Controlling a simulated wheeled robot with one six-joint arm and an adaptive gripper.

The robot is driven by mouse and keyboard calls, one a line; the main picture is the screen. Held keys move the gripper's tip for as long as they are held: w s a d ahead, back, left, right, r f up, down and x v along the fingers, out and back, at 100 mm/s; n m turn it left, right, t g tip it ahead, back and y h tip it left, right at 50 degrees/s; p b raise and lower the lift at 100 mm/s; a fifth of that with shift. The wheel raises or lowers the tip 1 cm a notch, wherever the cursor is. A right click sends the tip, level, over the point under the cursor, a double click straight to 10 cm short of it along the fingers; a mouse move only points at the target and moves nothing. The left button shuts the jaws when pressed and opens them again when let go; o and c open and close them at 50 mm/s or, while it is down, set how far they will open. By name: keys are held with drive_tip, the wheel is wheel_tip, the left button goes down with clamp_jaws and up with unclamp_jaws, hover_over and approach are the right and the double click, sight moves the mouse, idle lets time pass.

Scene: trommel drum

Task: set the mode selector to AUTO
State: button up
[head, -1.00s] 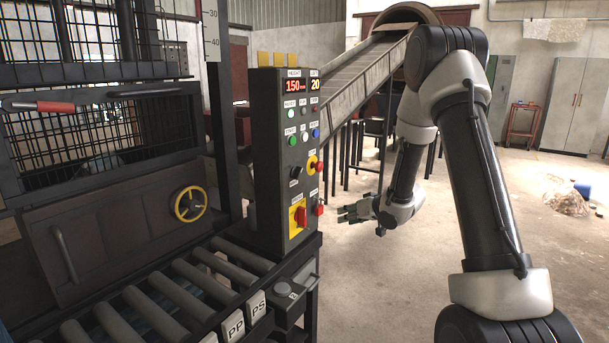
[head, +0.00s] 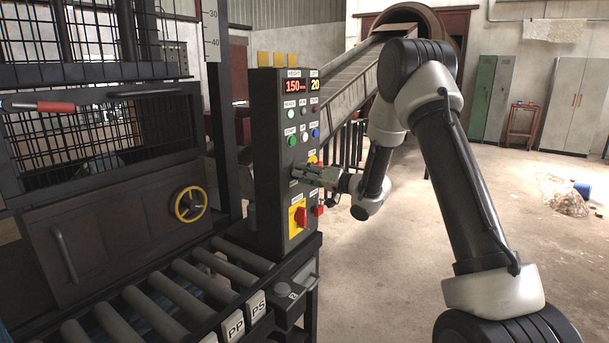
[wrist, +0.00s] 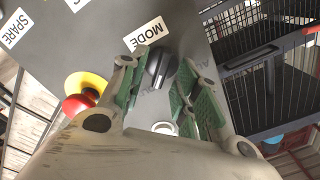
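The mode selector (wrist: 161,66) is a black rotary knob below the upside-down MODE label (wrist: 146,34) in the wrist view. Faint lettering on the panel beside it is partly covered by the fingers. I cannot read its setting for sure. My gripper (wrist: 163,80) is open, with one green-padded finger on each side of the knob and a gap still showing. In the head view my gripper (head: 304,173) is at the front of the control panel (head: 265,150) and hides the knob.
A red emergency button on yellow (wrist: 86,92) is close beside the left finger in the wrist view. A red switch on a yellow plate (head: 298,217) is below my gripper in the head view. The roller conveyor (head: 190,290) runs at the panel's foot. Open floor lies right.

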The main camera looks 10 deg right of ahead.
drive_tip(key=shift+a, duration=0.1)
drive_tip(key=shift+c, duration=0.2)
clamp_jaws()
drive_tip(key=shift+n, duration=0.4)
drive_tip(key=n, duration=1.6)
drive_tip(key=shift+s+a+n, duration=0.2)
drive_tip(key=shift+a+n, duration=0.05)
drive_tip(key=shift+n, duration=0.45)
